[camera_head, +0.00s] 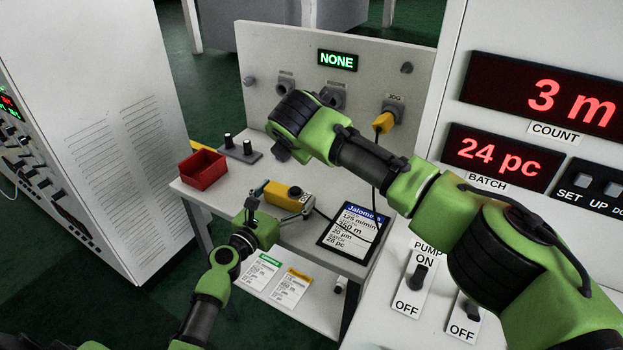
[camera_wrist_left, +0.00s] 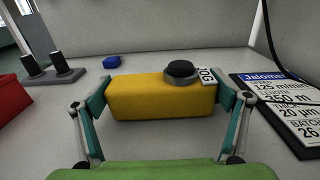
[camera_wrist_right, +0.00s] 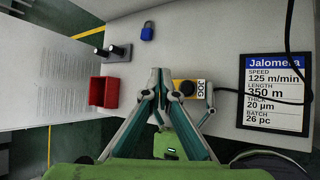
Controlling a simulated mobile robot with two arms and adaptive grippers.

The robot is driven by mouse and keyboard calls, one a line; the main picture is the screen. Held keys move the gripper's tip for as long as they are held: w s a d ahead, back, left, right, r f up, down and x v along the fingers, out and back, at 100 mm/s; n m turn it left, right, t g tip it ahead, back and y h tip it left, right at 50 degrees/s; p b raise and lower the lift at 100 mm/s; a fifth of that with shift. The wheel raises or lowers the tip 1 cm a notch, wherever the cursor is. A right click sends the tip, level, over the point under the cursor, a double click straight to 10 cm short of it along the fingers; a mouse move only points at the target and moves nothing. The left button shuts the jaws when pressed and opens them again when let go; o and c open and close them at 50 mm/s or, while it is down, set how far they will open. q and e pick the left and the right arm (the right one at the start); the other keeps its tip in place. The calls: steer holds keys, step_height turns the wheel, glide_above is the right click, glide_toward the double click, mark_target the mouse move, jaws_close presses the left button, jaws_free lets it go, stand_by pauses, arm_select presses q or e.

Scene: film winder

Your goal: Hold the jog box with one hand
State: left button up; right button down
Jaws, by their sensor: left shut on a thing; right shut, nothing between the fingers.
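The jog box is a yellow box with a black round button and a JOG label. In the head view the jog box (camera_head: 283,194) is on the small grey table. In the left wrist view the jog box (camera_wrist_left: 160,98) lies between the two fingers. My left gripper (camera_head: 283,201) is shut on its two ends, and its fingers also show in the left wrist view (camera_wrist_left: 165,103). My right gripper (camera_wrist_right: 160,75) is shut and empty, above the table near the jog box (camera_wrist_right: 190,89). In the head view my right arm reaches across, and its fingertips are hard to make out.
A red bin (camera_head: 203,169) and a grey block with two black pegs (camera_head: 241,148) stand left on the table. A yellow plug (camera_head: 383,122) sits in the panel's JOG socket. A blue padlock (camera_wrist_right: 147,31) lies behind.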

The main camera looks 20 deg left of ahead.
mark_target(296, 191)
steer(key=shift+f, duration=4.4)
steer(key=shift+f, duration=0.1)
steer(key=shift+f, duration=0.3)
